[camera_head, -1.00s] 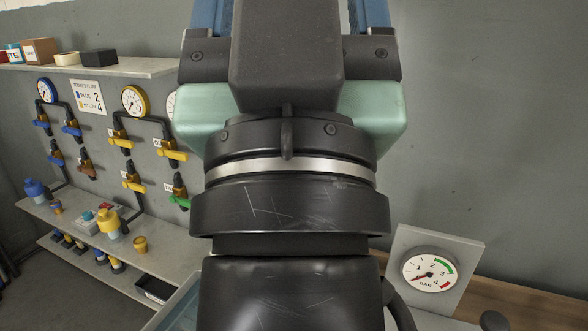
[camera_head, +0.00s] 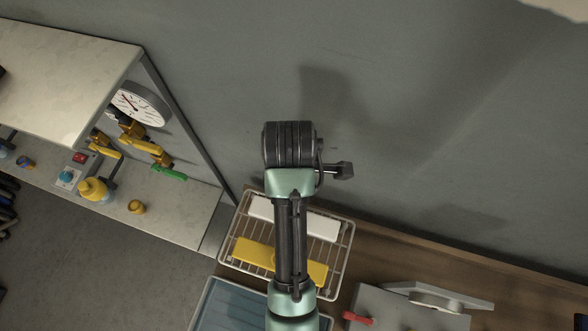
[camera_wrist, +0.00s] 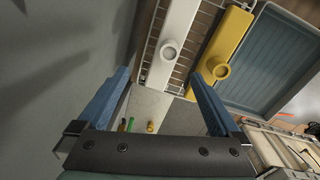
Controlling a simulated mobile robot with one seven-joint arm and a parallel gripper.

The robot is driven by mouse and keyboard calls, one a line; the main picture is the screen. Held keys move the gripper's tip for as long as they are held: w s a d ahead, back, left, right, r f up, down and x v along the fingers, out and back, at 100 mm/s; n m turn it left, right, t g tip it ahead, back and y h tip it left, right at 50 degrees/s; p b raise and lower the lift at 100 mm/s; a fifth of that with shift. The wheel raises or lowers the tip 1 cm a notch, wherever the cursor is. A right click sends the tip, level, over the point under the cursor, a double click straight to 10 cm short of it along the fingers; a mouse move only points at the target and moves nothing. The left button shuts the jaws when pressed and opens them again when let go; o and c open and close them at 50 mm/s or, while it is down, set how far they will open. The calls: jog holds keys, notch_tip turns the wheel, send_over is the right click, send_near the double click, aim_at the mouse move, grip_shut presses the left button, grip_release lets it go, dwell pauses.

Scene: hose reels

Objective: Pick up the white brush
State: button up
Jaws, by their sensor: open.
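The white brush (camera_head: 266,211) is a long white bar lying on a wire rack (camera_head: 346,243), partly hidden by my arm in the head view. In the wrist view the white brush (camera_wrist: 178,28) shows a round ring on its face. My gripper (camera_wrist: 158,74) is open, with its two blue fingers apart and nothing between them. The brush appears beyond the fingertips, in line with the gap between them. In the head view my arm hides the yellow bar's middle, and the fingers cannot be made out.
A yellow bar (camera_head: 254,252) with a similar ring lies beside the white brush on the rack. A blue-grey tray (camera_head: 225,305) is in front. The wall (camera_head: 420,120) is close behind the rack.

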jog(key=shift+s+f+g+b, duration=0.3)
jog(key=shift+s+f+b, duration=0.8)
jog(key=shift+s+b, duration=0.1)
jog(key=f+b, duration=0.3)
jog(key=shift+w+f, duration=0.25)
jog(key=shift+f, duration=0.15)
jog(key=shift+f+p, duration=0.25)
jog(key=shift+p, duration=0.35)
jog(key=shift+s+f, duration=0.1)
jog(key=shift+f, duration=0.4)
jog(key=f, duration=0.1)
jog(key=f+p, duration=0.1)
jog(key=f, duration=0.1)
jog(key=f+p, duration=0.1)
jog(key=shift+w+d+f, duration=0.15)
jog(key=shift+w+d, duration=0.2)
jog(key=shift+w, duration=0.05)
jog(key=shift+f, duration=0.5)
grip_shut()
